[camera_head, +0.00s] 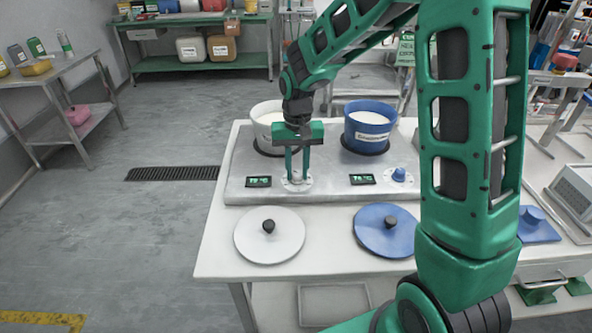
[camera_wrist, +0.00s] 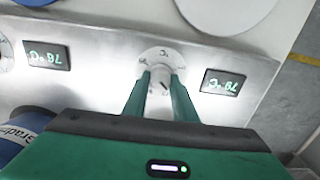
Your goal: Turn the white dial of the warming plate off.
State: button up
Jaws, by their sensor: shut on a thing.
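The warming plate (camera_head: 332,187) is a steel slab on the white table, with two dials on its front strip. My gripper (camera_head: 296,177) points down over the white dial (camera_head: 297,184) at the left and is shut on its knob. In the wrist view my gripper's green fingers (camera_wrist: 162,88) stand on either side of the white knob (camera_wrist: 160,80), and the round white scale plate (camera_wrist: 161,60) shows behind it. Its marks are too small to read. The blue dial (camera_head: 399,174) stands at the right. Two displays, left (camera_head: 259,181) and right (camera_head: 362,179), are lit green.
A white pot (camera_head: 267,137) and a blue pot (camera_head: 368,138) with white contents stand on the plate behind my gripper. A white lid (camera_head: 285,240) and a blue lid (camera_head: 375,239) lie in front of the plate. My arm covers the table's right part.

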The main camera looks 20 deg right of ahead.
jog(key=n, duration=0.3)
jog(key=shift+w+a+r+n, duration=0.15)
jog(key=shift+w+n, duration=0.1)
jog(key=shift+n, duration=0.15)
jog(key=n, duration=0.3)
jog(key=shift+n, duration=0.3)
jog(key=n, duration=0.3)
jog(key=shift+a+n, duration=0.1)
jog(key=shift+n, duration=2)
jog(key=o, duration=1)
jog(key=shift+s, duration=0.1)
jog(key=shift+o, duration=0.2)
jog(key=shift+s, duration=0.1)
